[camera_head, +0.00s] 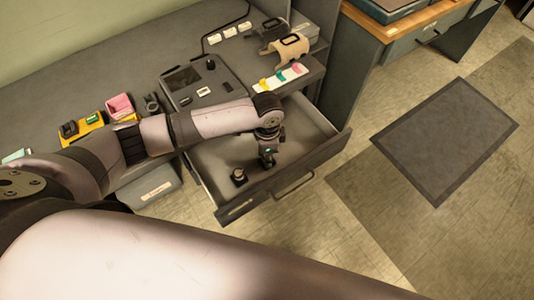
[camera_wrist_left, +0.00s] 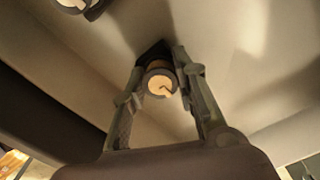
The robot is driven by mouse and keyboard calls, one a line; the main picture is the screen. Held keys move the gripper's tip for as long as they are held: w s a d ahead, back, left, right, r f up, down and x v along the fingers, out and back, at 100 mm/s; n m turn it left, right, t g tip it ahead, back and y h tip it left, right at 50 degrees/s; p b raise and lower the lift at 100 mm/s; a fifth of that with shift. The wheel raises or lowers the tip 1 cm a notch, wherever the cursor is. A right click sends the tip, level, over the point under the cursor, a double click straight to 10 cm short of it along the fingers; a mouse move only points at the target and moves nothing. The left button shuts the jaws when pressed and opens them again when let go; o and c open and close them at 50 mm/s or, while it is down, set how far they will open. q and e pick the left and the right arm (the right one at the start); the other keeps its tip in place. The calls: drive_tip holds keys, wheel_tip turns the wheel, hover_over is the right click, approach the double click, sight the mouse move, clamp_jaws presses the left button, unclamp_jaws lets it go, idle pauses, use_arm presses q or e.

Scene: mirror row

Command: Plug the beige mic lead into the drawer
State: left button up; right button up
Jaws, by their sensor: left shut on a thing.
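The open drawer (camera_head: 318,160) juts out from the desk in the head view, its grey inside partly covered by my left arm. My left gripper (camera_head: 267,157) points down inside the drawer area. In the left wrist view it is shut on a short round piece with a beige end face and dark rim (camera_wrist_left: 158,84). I cannot tell for certain that this is the mic lead, and no cable shows on it. A small dark round piece with a pale top (camera_head: 238,175) stands in the drawer, left of the gripper. A similar one shows at the wrist view's top left (camera_wrist_left: 75,4). My right gripper is not in view.
A beige holder-like thing (camera_head: 291,47) stands behind the drawer beside a tray with coloured pieces (camera_head: 280,79). A dark console (camera_head: 195,85) and a yellow tray (camera_head: 82,128) lie on the desk. Clear floor and a dark mat (camera_head: 445,138) lie right of the drawer.

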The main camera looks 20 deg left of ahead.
use_arm(q)
drive_tip(key=o, duration=1.1)
drive_tip(key=shift+c, duration=0.2)
wheel_tip(320, 180, up, 12)
